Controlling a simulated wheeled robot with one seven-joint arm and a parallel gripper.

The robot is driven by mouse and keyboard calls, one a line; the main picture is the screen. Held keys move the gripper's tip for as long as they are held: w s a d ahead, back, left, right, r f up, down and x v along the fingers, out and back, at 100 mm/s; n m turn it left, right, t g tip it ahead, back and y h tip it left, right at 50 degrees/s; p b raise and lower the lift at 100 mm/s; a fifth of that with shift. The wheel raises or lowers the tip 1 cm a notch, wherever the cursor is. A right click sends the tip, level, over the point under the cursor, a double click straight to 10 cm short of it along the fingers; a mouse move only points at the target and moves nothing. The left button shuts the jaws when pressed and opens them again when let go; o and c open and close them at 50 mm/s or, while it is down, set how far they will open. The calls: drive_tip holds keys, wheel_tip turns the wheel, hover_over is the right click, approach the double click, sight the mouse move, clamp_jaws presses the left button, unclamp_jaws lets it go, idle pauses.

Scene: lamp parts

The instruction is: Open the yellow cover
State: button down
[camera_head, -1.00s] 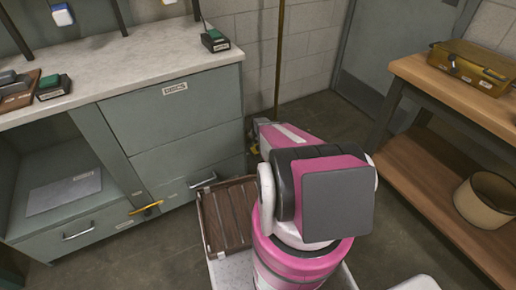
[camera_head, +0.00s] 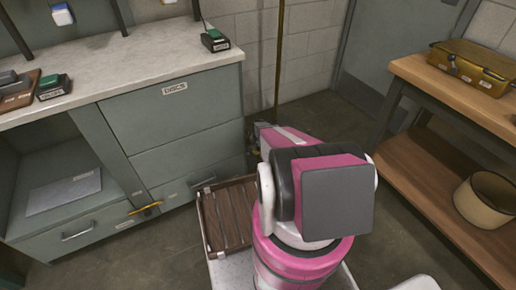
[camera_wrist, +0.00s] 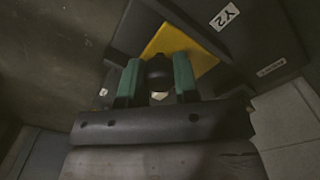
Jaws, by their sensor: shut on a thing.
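The yellow cover (camera_wrist: 186,46) shows in the wrist view as a flat yellow panel set at a slant in a dark grey cabinet face, just beyond my fingers. A round black knob (camera_wrist: 158,70) stands in front of it. My gripper (camera_wrist: 158,82), with teal finger pads, is shut on this knob, one pad on each side. The fingers and knob hide the lower part of the cover. I cannot tell how far the cover is open. In the head view my arm hides the gripper and most of that spot.
In the head view, a grey-green cabinet (camera_head: 180,115) stands to the left and a wooden bench (camera_head: 455,95) with a yellow toolbox (camera_head: 475,68) to the right.

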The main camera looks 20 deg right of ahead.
drive_tip(key=s+d, duration=0.1)
drive_tip(key=s, duration=0.5)
drive_tip(key=shift+s+d, duration=0.15)
drive_tip(key=shift+s, duration=0.15)
drive_tip(key=c, duration=0.9)
unclamp_jaws()
drive_tip(key=shift+o, duration=0.2)
wheel_tip(320, 180, up, 11)
drive_tip(key=shift+f, duration=0.1)
